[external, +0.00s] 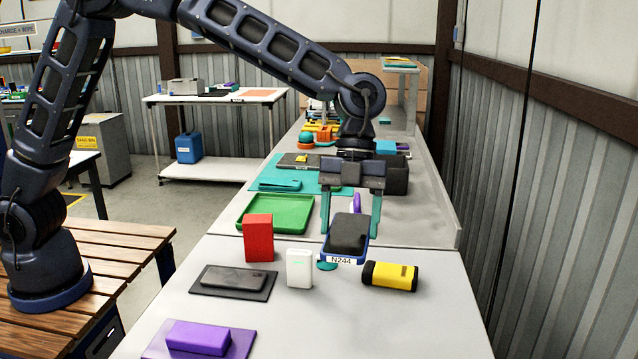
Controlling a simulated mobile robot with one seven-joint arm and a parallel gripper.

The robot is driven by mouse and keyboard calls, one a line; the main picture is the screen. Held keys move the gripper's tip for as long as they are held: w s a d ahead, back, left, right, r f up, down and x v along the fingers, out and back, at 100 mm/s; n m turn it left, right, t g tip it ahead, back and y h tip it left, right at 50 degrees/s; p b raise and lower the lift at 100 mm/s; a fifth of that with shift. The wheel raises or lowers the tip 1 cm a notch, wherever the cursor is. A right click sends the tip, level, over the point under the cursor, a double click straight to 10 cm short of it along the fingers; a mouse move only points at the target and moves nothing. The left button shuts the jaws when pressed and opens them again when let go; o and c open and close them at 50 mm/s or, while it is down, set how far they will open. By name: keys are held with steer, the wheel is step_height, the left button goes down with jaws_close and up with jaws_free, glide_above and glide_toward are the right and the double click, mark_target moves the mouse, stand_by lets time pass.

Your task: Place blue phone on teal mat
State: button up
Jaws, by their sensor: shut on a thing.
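My gripper (350,225) points down over the counter, its two teal fingers on either side of a dark-topped slab with a blue rim (346,251). This slab looks like the blue phone; a white label reading N244 shows at its front edge. The gripper is shut on it. Whether its underside touches the counter I cannot tell. The teal mat (259,183) lies farther back and to the left, beyond the green tray. A flat teal item (281,185) rests on its front part, and a dark item covers some of its far side.
A green tray (272,228), red box (258,238), white box (299,268) and yellow-black block (390,275) stand around the gripper. A dark slab on a mat (233,278) and a purple block (198,338) lie nearer. The counter's front right is clear.

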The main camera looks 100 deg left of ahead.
steer(key=s+a+n+t+y, duration=0.2)
steer(key=a+n, duration=0.7)
steer(key=a, duration=3.1)
steer(key=n+t+y, duration=0.2)
steer(key=n+t, duration=0.1)
steer(key=n, duration=0.7)
glide_above(287, 176)
steer(key=s, duration=0.1)
step_height(287, 176, down, 19)
steer(key=shift+s+f, duration=0.1)
steer(key=shift+f, duration=0.1)
steer(key=shift+f, duration=0.1)
steer(key=o, duration=1.1)
steer(key=shift+d, duration=0.1)
